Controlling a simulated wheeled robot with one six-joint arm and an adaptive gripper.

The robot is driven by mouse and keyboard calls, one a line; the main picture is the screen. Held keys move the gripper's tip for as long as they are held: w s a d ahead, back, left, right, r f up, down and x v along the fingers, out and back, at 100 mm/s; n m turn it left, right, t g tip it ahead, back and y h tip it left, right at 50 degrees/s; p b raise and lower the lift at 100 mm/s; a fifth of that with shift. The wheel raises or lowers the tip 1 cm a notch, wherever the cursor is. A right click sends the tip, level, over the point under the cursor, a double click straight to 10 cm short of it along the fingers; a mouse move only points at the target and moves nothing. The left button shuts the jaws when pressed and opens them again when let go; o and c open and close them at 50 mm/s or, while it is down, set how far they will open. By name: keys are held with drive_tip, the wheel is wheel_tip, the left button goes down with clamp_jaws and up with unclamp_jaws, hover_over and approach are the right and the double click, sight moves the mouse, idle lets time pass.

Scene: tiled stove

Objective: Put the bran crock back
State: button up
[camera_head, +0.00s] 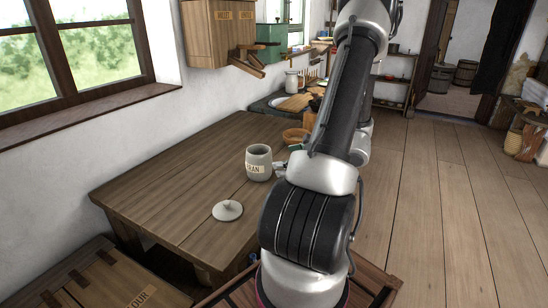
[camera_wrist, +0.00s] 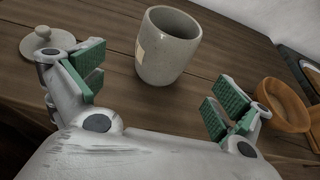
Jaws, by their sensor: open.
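The bran crock (camera_head: 259,163) is a grey stoneware pot with a tan label. It stands upright and uncovered on the wooden table (camera_head: 165,165). Its lid (camera_head: 227,210), pale with a knob, lies on the table in front of it. In the wrist view the crock (camera_wrist: 167,46) stands just beyond my gripper (camera_wrist: 155,90), roughly between the two green-padded fingers and not touching them. My gripper is open and empty. The lid (camera_wrist: 47,41) is behind the left finger in that view. In the head view my arm hides most of the gripper.
A wooden bowl (camera_head: 295,136) stands on the table right of the crock; the wrist view shows it (camera_wrist: 283,104) beside the right finger. A chest labelled FLOUR (camera_head: 105,283) is at the lower left. Wooden bins (camera_head: 219,32) hang on the wall. The table's left part is clear.

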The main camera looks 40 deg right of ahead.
drive_tip(key=s+a+r+n+g+y, duration=0.1)
drive_tip(key=s+a+r+n+g, duration=0.1)
drive_tip(key=a+r+n+g, duration=0.4)
drive_tip(key=s+a+r+n+g+y, duration=0.2)
drive_tip(key=a+r+n, duration=0.3)
drive_tip(key=a+n, duration=0.6)
drive_tip(key=s+a+r+n+h, duration=0.4)
drive_tip(key=s+r+n+h, duration=0.3)
drive_tip(key=n, duration=0.7)
wheel_tip(320, 180, up, 4)
drive_tip(key=shift+s+a+f+n+h, duration=0.1)
drive_tip(key=shift+s+a+n+h, duration=0.25)
drive_tip(key=shift+s, duration=0.6)
